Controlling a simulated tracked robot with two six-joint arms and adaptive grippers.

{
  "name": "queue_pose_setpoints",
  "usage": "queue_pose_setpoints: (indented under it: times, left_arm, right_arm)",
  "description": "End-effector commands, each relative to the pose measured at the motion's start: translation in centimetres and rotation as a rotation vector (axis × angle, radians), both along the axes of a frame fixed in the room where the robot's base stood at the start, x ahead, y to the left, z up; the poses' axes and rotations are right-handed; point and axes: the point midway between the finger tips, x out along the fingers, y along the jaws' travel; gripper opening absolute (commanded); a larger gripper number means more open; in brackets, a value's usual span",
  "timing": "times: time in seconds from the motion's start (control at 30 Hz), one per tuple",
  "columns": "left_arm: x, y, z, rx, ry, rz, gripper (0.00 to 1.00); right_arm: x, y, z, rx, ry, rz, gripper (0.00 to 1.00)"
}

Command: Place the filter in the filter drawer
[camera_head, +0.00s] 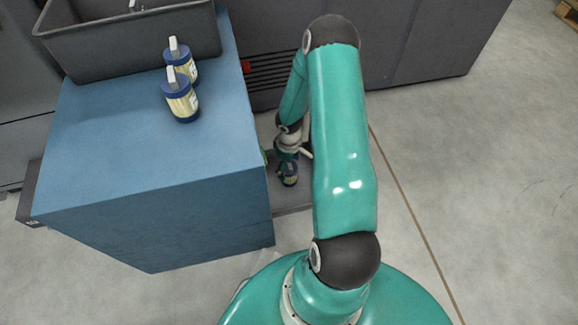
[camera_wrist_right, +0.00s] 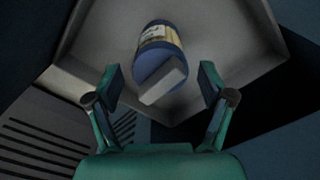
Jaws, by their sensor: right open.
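A filter with a blue cap, a light grip tab and a yellowish label (camera_wrist_right: 163,52) is in the right wrist view, over the floor of a grey open drawer (camera_wrist_right: 100,40). My right gripper (camera_wrist_right: 162,84) is open, with its fingers on either side of the tab and gaps at both sides. In the head view the gripper (camera_head: 288,161) is low beside the blue cabinet, right above this filter (camera_head: 290,177); the drawer (camera_head: 291,204) shows below it, partly hidden by my arm. Two more filters (camera_head: 181,97) (camera_head: 174,50) stand on the cabinet top. My left gripper is not in view.
The blue cabinet (camera_head: 150,140) stands close to the left of my right arm. A grey bin (camera_head: 130,55) sits at its back left. A dark grey machine with slots (camera_head: 400,45) stands behind. The floor (camera_head: 480,170) on the right is clear.

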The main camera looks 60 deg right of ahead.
Motion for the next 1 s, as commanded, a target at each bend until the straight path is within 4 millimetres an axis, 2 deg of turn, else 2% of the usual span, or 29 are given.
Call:
queue_pose_setpoints:
  times: [0.03,0.1,0.3,0.4,1.0]
  left_arm:
    - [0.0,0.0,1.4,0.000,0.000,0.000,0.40]
    - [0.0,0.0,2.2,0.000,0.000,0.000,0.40]
    - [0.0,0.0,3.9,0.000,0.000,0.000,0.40]
    - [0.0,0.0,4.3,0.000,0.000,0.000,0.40]
    - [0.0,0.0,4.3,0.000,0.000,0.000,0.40]
  right_arm:
    - [0.0,0.0,1.9,-0.001,-0.001,0.001,0.81]
    - [0.0,0.0,3.3,-0.001,0.000,0.001,0.81]
    - [0.1,0.0,6.6,-0.001,0.000,0.002,0.81]
    - [0.0,0.1,7.5,0.000,0.001,0.002,0.81]
    - [0.1,0.1,7.9,0.001,0.001,0.003,0.81]
